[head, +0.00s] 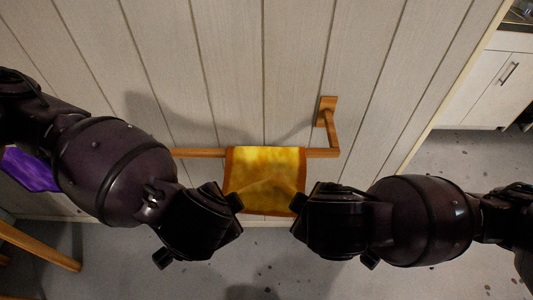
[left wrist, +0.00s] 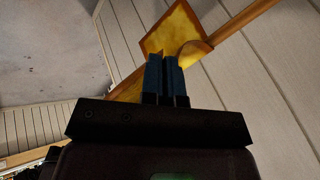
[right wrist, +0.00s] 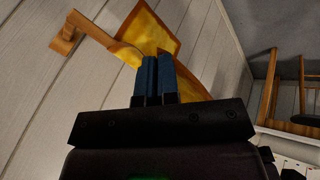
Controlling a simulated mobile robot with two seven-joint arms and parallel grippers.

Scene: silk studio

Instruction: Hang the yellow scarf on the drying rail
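The yellow scarf (head: 265,160), with an orange-brown border, lies over the wooden drying rail (head: 200,153) and hangs down its near side. Its lower part is creased between my grippers. My left gripper (head: 238,197) is at the scarf's left edge, and my right gripper (head: 301,199) is at its right edge. In the left wrist view, the fingers (left wrist: 162,60) are closed together with scarf cloth (left wrist: 174,28) at their tips. In the right wrist view, the fingers (right wrist: 157,62) are likewise closed at the cloth (right wrist: 148,30). The fingertips are partly hidden in the head view.
The rail's right bracket (head: 327,110) is fixed to the pale plank wall (head: 230,70). A purple cloth (head: 30,170) shows at the far left, with wooden legs (head: 40,246) below it. A white cabinet (head: 490,85) stands at the upper right. Speckled floor (head: 430,145) lies below.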

